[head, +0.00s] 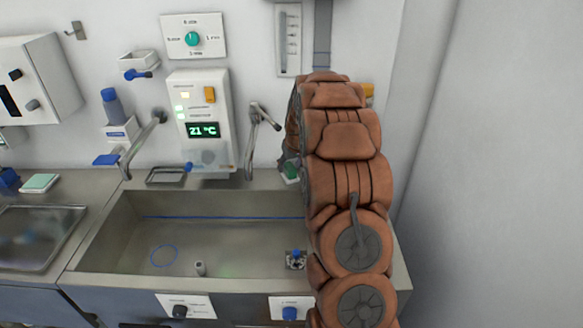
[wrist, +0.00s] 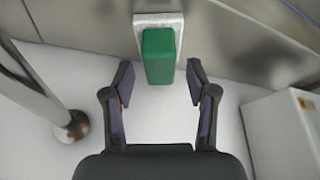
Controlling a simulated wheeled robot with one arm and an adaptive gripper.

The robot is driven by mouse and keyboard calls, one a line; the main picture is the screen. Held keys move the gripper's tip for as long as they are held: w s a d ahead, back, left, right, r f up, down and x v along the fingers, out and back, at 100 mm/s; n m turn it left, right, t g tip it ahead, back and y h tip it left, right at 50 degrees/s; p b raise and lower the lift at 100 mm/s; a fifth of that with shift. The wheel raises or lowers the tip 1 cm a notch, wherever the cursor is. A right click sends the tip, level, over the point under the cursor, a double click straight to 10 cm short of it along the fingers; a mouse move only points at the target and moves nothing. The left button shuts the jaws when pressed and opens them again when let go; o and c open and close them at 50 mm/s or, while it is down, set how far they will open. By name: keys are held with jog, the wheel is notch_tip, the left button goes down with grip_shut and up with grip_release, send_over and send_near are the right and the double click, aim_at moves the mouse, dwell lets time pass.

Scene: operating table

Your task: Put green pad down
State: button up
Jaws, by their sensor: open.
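The green pad (wrist: 159,57) is a dark green block in the wrist view, lying on a pale speckled plate or dish (wrist: 172,18). My gripper (wrist: 159,76) is open. Its two fingertips stand apart on either side of the pad's near end, with a visible gap on each side. I cannot tell its height over the pad. In the head view a small green patch (head: 291,171) shows at the back right of the basin, beside my arm. My arm hides most of my gripper there.
A steel basin (head: 120,232) fills the middle, with curved taps (head: 250,140) behind it. A light green-topped block (head: 40,182) lies on the left counter beside a sunken tray. In the wrist view a metal post (wrist: 45,95) stands left and a white box (wrist: 285,130) right.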

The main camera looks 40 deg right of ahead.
jog(key=b+v, duration=0.3)
jog(key=v, duration=0.7)
jog(key=shift+r, duration=0.3)
jog(key=shift+s, duration=0.15)
